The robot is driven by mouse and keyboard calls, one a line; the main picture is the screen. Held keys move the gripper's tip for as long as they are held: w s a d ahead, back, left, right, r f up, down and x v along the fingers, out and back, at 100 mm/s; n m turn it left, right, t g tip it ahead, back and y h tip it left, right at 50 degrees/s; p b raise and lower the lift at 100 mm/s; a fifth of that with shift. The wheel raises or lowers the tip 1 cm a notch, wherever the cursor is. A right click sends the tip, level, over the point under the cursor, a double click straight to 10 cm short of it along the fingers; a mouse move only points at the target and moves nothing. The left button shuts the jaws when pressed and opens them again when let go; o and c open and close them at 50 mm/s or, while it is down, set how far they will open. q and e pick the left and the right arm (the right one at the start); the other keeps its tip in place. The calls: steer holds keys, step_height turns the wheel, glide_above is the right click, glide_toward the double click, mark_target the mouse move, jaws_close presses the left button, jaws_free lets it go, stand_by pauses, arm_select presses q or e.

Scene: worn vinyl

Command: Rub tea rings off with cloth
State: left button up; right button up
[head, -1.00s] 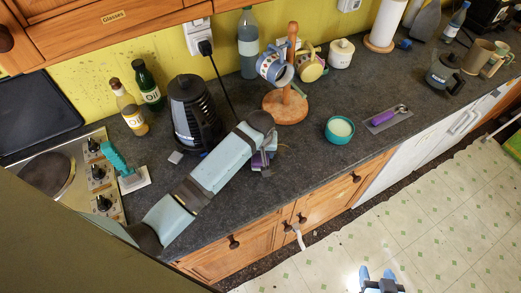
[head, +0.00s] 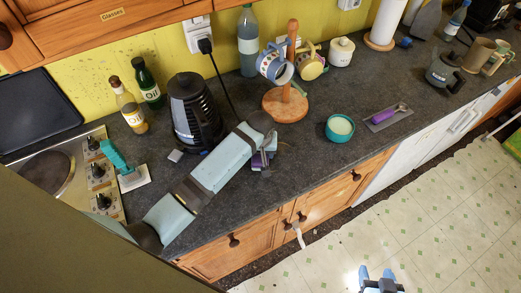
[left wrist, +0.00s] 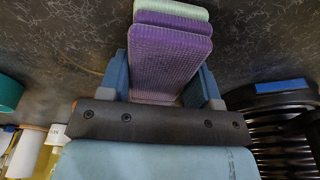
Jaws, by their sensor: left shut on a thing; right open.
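The cloth (left wrist: 170,55) is a folded purple pad with pale green and lilac layers. My left gripper (left wrist: 162,84) is shut on it, with blue fingers on both sides, low over the dark countertop (left wrist: 60,50). In the head view the cloth (head: 262,158) shows beside the end of my left arm, which hides most of that gripper. I cannot tell whether it touches the counter. I cannot make out clear tea rings; the worn dark surface has faint pale streaks. My right gripper (head: 377,275) is open and empty, over the floor in front of the cabinets.
A black kettle (head: 195,112) stands left of the cloth. A wooden mug tree (head: 287,104) stands behind it, and a teal bowl (head: 340,128) is to the right. The counter's front edge is close to the cloth.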

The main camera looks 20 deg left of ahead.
mark_target(268, 163)
arm_select(q)
steer(key=shift+f, duration=0.1)
steer(key=shift+s+d, duration=0.7)
steer(key=shift+d, duration=0.2)
steer(key=shift+s+d, duration=0.8)
steer(key=shift+d, duration=0.25)
steer(key=shift+s, duration=0.1)
steer(key=shift+s+d, duration=0.75)
steer(key=shift+d, duration=0.2)
steer(key=shift+s+d, duration=0.7)
steer(key=shift+d, duration=0.25)
steer(key=shift+w+a, duration=0.1)
steer(key=shift+w+a, duration=0.75)
steer(key=shift+a, duration=0.2)
steer(key=shift+w+a, duration=0.7)
steer(key=shift+a, duration=0.25)
